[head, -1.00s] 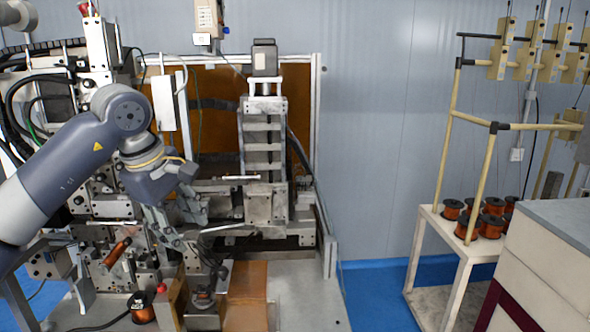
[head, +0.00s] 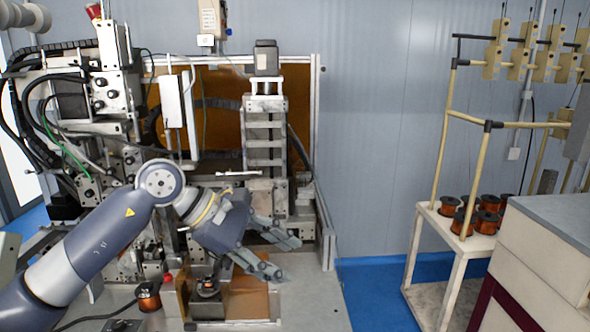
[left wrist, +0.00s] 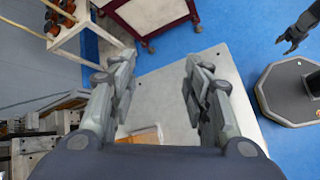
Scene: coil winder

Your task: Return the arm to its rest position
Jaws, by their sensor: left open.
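My left arm comes in from the left in the head view. Its left gripper (head: 277,255) is in front of the coil winder (head: 265,140), pointing right and a little down, above the front of the machine's base plate. In the left wrist view the two fingers of the left gripper (left wrist: 160,85) stand wide apart with nothing between them. Below them lies the pale base plate (left wrist: 180,100), with part of a copper-coloured block (left wrist: 145,134) near its lower edge. A dark gripper (left wrist: 297,30), apparently my right one, hangs at the upper right of that view; its finger opening is too small to tell.
A white stand (head: 455,240) with several copper wire spools (head: 487,222) is at the right, beside a grey-topped cabinet (head: 555,225). Blue floor (head: 375,285) lies open between machine and stand. A single spool (head: 149,296) stands at the machine's front left.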

